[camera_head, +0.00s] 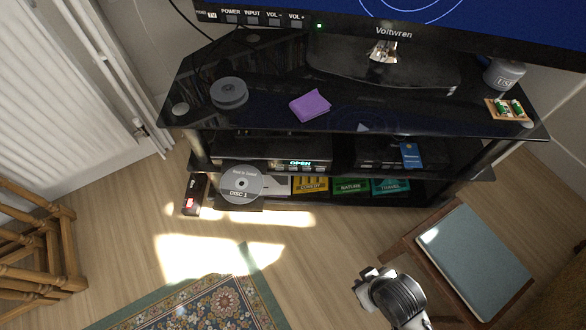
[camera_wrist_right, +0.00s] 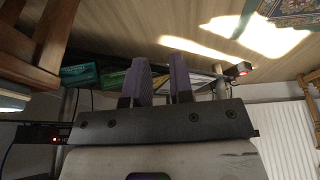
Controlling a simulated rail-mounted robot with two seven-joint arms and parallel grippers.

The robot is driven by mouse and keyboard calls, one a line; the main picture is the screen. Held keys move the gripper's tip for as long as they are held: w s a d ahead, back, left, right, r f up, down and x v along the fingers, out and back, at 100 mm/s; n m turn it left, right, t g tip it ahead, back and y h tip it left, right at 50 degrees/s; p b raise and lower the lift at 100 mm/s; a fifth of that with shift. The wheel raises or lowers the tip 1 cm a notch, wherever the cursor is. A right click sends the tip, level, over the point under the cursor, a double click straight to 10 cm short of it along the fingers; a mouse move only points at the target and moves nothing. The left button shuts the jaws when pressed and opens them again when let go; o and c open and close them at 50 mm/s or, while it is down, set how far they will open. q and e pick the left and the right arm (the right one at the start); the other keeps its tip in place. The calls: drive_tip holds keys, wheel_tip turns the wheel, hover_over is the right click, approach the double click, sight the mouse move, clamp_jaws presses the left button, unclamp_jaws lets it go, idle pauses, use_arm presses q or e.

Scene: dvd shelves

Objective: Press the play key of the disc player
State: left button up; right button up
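The disc player (camera_head: 243,150) is the black box on the left of the shelf under the top glass. Its display (camera_head: 300,163) reads OPEN. Its tray sticks out at the front left with a silver disc (camera_head: 241,185) marked DISC 1 on it. A row of small keys lies under the display; their labels are too small to read. My right gripper (camera_head: 372,276) is low at the front right, well apart from the player. In the right wrist view its two fingers (camera_wrist_right: 161,82) stand a little apart with nothing between them. My left gripper is not in view.
A second black box (camera_head: 375,153) with a blue card (camera_head: 411,155) is right of the player. Coloured cases (camera_head: 350,186) lie below. A red-lit black device (camera_head: 194,195) stands left of the tray. A chair (camera_head: 470,255) is right of my gripper.

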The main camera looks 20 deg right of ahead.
clamp_jaws()
idle(1.4)
